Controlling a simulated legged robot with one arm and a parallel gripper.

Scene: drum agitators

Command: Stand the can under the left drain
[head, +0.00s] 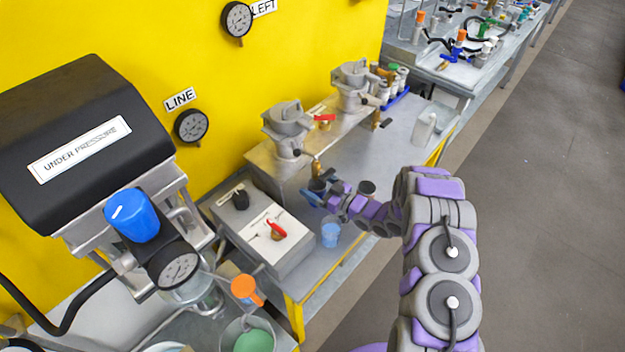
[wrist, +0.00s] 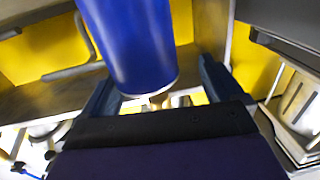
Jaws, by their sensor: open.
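A blue can (wrist: 130,40) fills the upper middle of the wrist view, between the two fingers of my gripper (wrist: 158,88). The fingers are open on either side of it; contact is unclear. In the head view my gripper (head: 312,197) is at the front of the bench, just below a brass drain (head: 316,168) under the left, nearer grey drum (head: 285,125). The can looks small and dark there (head: 318,185), close below that drain and partly hidden by my fingers. A second brass drain (head: 376,119) is under the farther drum (head: 353,82).
A clear bluish cup (head: 330,234) stands on the bench edge near my gripper. A control box with a red switch (head: 276,230) is left of it. The floor at right is clear.

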